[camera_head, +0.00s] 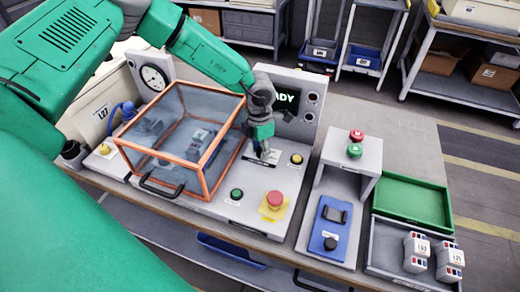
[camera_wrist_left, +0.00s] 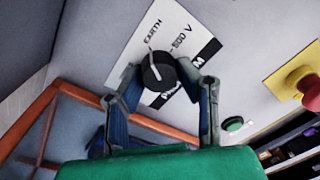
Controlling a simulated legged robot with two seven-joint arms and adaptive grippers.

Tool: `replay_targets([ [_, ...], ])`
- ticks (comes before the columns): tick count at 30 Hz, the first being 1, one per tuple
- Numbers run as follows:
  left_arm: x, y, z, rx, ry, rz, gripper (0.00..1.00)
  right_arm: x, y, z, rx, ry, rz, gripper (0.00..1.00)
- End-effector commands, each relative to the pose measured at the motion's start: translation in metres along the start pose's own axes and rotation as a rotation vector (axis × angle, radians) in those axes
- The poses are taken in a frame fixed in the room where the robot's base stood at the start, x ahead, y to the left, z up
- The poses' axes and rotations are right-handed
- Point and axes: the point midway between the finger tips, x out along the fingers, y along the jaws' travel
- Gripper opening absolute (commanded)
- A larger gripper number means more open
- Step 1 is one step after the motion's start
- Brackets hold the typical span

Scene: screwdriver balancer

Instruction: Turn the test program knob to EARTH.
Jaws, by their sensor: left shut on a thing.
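The test program knob (camera_wrist_left: 157,68) is black and round with a white pointer line, on a white label plate (camera_wrist_left: 140,92) in the left wrist view. The EARTH (camera_wrist_left: 153,32) and 500 V (camera_wrist_left: 183,45) marks show; another mark is partly hidden. The pointer line runs up toward the EARTH side; whether it lines up exactly is hard to tell. My left gripper (camera_wrist_left: 160,74) is shut on the knob, one finger on each side. In the head view my left gripper (camera_head: 262,150) reaches down onto the plate and hides the knob. My right gripper is not in view.
An orange-framed clear cover (camera_head: 185,135) stands just left of my gripper. A READY display panel (camera_head: 290,98) rises behind it. A red stop button (camera_head: 274,199), a green button (camera_head: 236,194) and a yellow button (camera_head: 296,158) are near. Green tray (camera_head: 412,198) at right.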

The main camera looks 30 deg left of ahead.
Motion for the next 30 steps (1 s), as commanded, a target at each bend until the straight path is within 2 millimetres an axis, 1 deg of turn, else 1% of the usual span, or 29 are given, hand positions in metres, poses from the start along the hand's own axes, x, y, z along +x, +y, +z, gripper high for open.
replay_targets([
  [1,-0.001,0.0,0.004,0.001,-0.01,0.001,0.0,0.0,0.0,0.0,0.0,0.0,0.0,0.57],
  [6,-0.001,0.001,0.004,0.002,-0.011,0.002,0.0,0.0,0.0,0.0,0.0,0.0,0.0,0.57],
  [7,-0.001,0.001,0.004,0.002,-0.012,0.002,0.36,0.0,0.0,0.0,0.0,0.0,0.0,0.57],
  [8,-0.001,0.001,0.004,0.003,-0.012,0.002,0.47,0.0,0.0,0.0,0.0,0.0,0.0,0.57],
  [9,-0.001,0.001,0.004,0.003,-0.011,0.002,0.49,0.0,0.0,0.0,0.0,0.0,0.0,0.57],
  [17,-0.002,0.0,0.0,0.002,-0.008,0.002,0.49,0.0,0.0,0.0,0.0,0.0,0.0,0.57],
  [20,-0.006,0.001,0.0,0.001,-0.009,0.002,0.49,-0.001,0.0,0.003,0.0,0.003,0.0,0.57],
  [23,-0.019,0.001,0.002,0.001,-0.01,0.001,0.49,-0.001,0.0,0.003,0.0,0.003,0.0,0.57],
  [30,-0.069,0.002,0.003,0.002,-0.01,0.001,0.49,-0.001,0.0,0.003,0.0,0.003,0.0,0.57],
])
